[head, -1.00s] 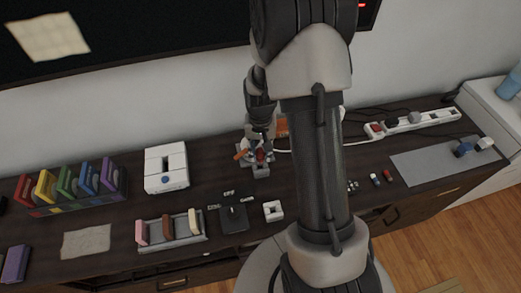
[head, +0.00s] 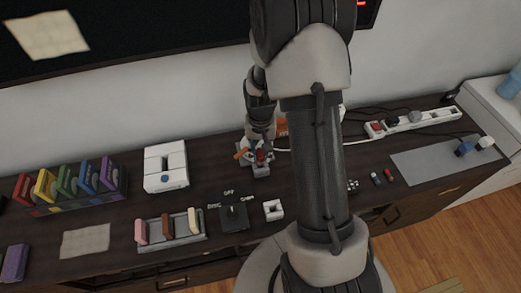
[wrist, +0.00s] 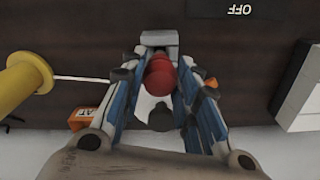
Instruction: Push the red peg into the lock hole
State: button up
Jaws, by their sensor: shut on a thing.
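The red peg (wrist: 158,78) shows in the wrist view between the two blue-and-grey fingers of my gripper (wrist: 161,68). The fingers are shut on it. A grey lock block (wrist: 158,39) shows just beyond the peg. In the head view, the lock block (head: 260,171) stands on the dark cabinet top, with my gripper (head: 258,151) low over it and the red peg (head: 261,156) partly showing. The hole is hidden, so I cannot tell how deep the peg sits.
An orange piece (head: 240,154) is close left of the gripper. A white box (head: 165,167) and a rack with three upright pieces (head: 170,231) stand further left. A dark switch box (head: 233,217) and a white square ring (head: 273,210) are in front. A power strip (head: 415,123) lies right.

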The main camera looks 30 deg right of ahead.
jog(key=shift+f+b, duration=1.3)
jog(key=shift+f, duration=0.65)
jog(key=o, duration=1.1)
jog(key=shift+r, duration=0.1)
notch_tip(320, 180, up, 12)
notch_tip(320, 180, up, 9)
jog(key=n+t, duration=0.1)
jog(key=n, duration=0.1)
send_over(260, 157)
jog(key=s+a, duration=0.2)
jog(key=a, duration=0.2)
jog(key=s+a+r+n+t, duration=0.1)
jog(key=s+a+r, duration=0.2)
jog(key=s+r, duration=0.15)
jog(key=s+a+r+n+t, duration=0.1)
jog(key=s, duration=0.3)
jog(key=s+a+r+n, duration=0.1)
jog(key=s+a, duration=0.1)
jog(key=s, duration=0.1)
jog(key=s+a+r+n+t, duration=0.1)
jog(key=s, duration=0.3)
jog(key=shift+s+a+t, duration=0.2)
jog(key=shift+s+t, duration=0.1)
jog(key=shift+s, duration=0.05)
